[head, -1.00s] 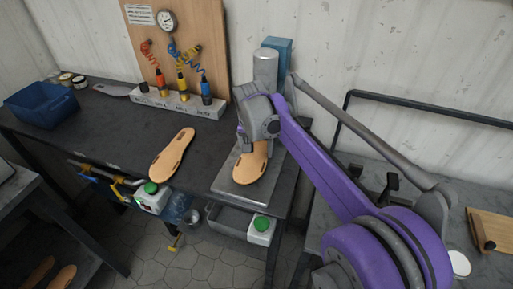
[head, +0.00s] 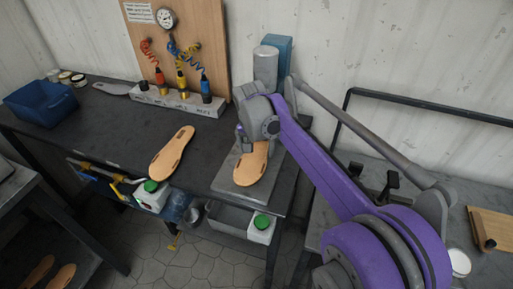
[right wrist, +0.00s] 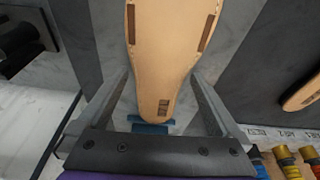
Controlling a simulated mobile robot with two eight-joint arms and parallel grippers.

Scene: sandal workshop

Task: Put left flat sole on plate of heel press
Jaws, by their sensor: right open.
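A tan flat sole (head: 251,168) with dark slots lies over the grey metal plate (head: 283,185) of the heel press. My right gripper (head: 243,137) is at its far end, under the press column (head: 265,66). In the right wrist view the open fingers (right wrist: 158,80) stand on either side of this sole's narrower end (right wrist: 155,92), with gaps showing. Whether the sole rests fully flat is hard to tell. A second tan sole (head: 172,153) lies on the dark bench left of the plate. My left gripper is not in view.
A blue bin (head: 40,103) stands at the bench's far left. A block with coloured air fittings (head: 175,97) sits at the back. Green buttons (head: 262,221) are on boxes at the front edge. Bare bench lies between bin and second sole.

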